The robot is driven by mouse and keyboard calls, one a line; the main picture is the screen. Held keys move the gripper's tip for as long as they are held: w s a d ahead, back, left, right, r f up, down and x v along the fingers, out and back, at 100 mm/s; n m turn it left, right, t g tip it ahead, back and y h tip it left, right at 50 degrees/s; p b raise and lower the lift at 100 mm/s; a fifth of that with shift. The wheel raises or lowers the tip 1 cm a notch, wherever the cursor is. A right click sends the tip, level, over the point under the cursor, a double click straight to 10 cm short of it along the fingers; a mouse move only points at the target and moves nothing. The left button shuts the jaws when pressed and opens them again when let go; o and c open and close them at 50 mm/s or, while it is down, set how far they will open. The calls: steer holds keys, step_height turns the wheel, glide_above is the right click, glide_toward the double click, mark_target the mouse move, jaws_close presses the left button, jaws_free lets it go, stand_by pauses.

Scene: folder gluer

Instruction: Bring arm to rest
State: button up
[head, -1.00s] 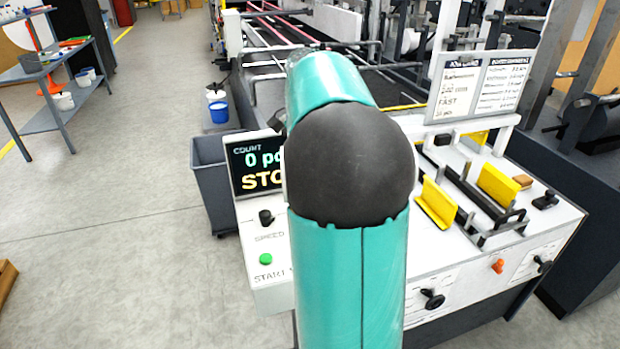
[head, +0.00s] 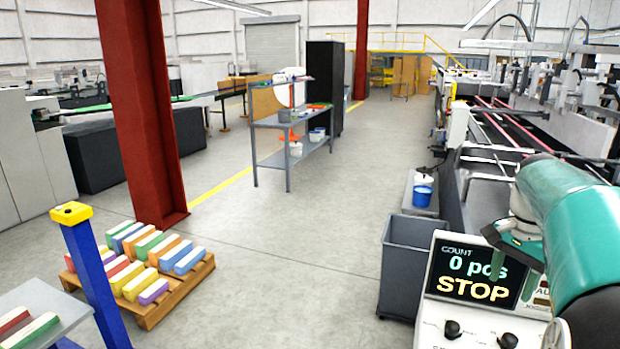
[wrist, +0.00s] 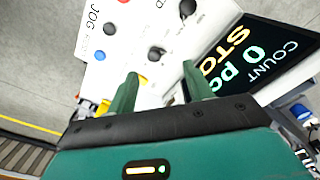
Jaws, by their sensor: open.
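My teal arm (head: 570,215) enters the head view at the lower right. My gripper (head: 513,272) hangs in front of the count display (head: 470,277), which reads 0 pcs and STOP. In the wrist view my gripper (wrist: 160,73) shows two green fingers spread apart with nothing between them. Beyond the fingers are the white control panel (wrist: 125,50) with its knobs and the display (wrist: 248,65), turned in the picture. I cannot tell the exact distance from the fingers to the panel.
A grey bin (head: 405,262) stands left of the panel. A pallet (head: 180,295) with colourful stacks, a blue post (head: 95,285) and a red column (head: 145,120) are at the left. A shelf (head: 290,140) stands farther back. The floor between them is clear.

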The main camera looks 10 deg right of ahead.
steer(key=s+a+n+t, duration=0.2)
steer(key=a+n, duration=0.2)
steer(key=a, duration=0.5)
steer(key=s+a+n+t, duration=0.1)
steer(key=s+a+n, duration=0.25)
steer(key=a, duration=0.65)
steer(key=s+a+f+n+t, duration=0.2)
steer(key=s+a+f+n, duration=0.3)
steer(key=a, duration=0.5)
steer(key=shift+s+a+f+n+t, duration=0.25)
steer(key=shift+s+f+n+t, duration=0.05)
steer(key=shift+s+n, duration=0.65)
